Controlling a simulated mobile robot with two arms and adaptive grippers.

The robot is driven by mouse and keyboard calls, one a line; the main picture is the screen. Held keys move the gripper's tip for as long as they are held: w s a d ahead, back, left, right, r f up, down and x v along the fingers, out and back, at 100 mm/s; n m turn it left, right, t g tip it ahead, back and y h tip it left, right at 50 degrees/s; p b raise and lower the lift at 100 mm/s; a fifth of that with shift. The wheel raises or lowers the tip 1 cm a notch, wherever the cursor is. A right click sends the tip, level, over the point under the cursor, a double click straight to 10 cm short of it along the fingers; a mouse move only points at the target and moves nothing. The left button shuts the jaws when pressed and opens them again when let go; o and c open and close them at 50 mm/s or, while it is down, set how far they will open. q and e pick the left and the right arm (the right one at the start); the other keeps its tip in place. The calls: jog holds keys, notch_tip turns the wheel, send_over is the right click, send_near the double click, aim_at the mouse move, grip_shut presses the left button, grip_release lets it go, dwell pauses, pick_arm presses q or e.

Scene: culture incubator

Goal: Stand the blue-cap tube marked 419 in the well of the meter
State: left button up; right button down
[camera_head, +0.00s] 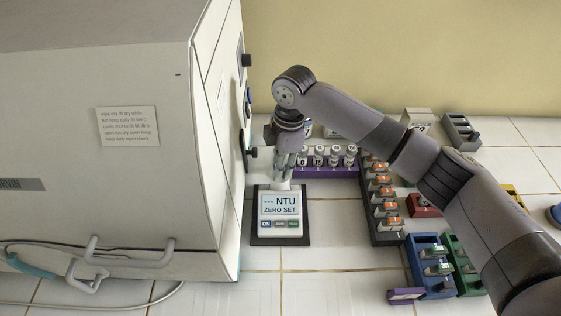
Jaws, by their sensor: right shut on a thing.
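The meter (280,225) is a white box on a dark base, with a display reading "--- NTU ZERO SET" and a row of buttons. It stands on the tiled bench to the right of the incubator. My right gripper (284,170) points down just over the back of the meter. It is shut on a tube, of which only a pale part shows at the fingertips. The tube's cap and mark are hidden by the fingers. The well is also hidden, so I cannot tell whether the tube is in it. My left gripper is not in view.
The large white incubator (95,190) fills the left. A purple rack (325,172) of white-capped vials stands close behind the gripper. A dark rack (386,239) with orange-topped items is right of the meter. Blue (434,292), green and red (424,211) racks lie farther right.

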jog(key=c, duration=1.3)
grip_release()
notch_tip(320, 180, up, 12)
jog(key=d, duration=0.1)
jog(key=shift+w+d, duration=0.2)
jog(key=shift+f, duration=0.1)
